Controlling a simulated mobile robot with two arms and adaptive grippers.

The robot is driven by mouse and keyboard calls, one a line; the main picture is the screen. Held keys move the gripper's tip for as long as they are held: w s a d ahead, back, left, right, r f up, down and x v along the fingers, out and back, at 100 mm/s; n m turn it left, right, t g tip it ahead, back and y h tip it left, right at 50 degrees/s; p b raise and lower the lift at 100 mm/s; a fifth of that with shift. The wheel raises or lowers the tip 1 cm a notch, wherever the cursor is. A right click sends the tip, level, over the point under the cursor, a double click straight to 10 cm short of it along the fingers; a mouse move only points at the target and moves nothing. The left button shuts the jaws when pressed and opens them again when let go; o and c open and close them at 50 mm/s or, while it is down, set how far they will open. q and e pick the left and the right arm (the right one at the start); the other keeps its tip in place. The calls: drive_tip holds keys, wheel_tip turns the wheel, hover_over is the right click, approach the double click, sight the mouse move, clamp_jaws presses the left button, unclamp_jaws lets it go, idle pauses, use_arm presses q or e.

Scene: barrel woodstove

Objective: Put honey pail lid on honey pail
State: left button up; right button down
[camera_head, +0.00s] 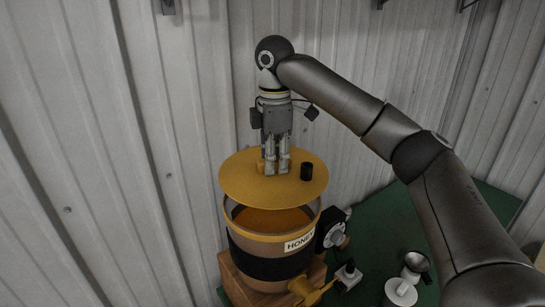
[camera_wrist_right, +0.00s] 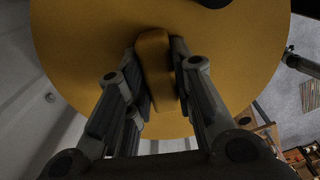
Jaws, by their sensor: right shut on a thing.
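The honey pail lid (camera_head: 235,180) is a flat yellow-orange disc with a small black knob-like part (camera_head: 307,172) on its right side. My right gripper (camera_head: 276,168) points down and is shut on the lid's yellow handle (camera_wrist_right: 155,65). The lid (camera_wrist_right: 80,50) fills much of the right wrist view. It hangs above the honey pail (camera_head: 275,255), with a gap showing at the front. The pail is a tan drum with a dark band, a "HONEY" label and orange contents. Its back rim is hidden by the lid. My left gripper is not in view.
The pail stands on a wooden block (camera_head: 238,283) close to the corrugated metal wall (camera_head: 180,130). A yellow tap (camera_head: 305,290) sticks out at its lower front. A dark device (camera_head: 330,228) stands close on its right. White and metal items (camera_head: 400,290) stand on the green surface (camera_head: 385,230).

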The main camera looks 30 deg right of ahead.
drive_tip(key=shift+w+f, duration=0.25)
drive_tip(key=shift+f, duration=0.05)
drive_tip(key=f, duration=0.3)
drive_tip(key=shift+w+f, duration=0.1)
drive_tip(key=shift+w, duration=0.25)
drive_tip(key=shift+s+f, duration=0.1)
drive_tip(key=shift+f, duration=0.55)
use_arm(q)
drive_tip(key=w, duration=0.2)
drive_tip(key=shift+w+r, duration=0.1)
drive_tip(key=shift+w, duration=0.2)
use_arm(e)
drive_tip(key=shift+f, duration=0.7)
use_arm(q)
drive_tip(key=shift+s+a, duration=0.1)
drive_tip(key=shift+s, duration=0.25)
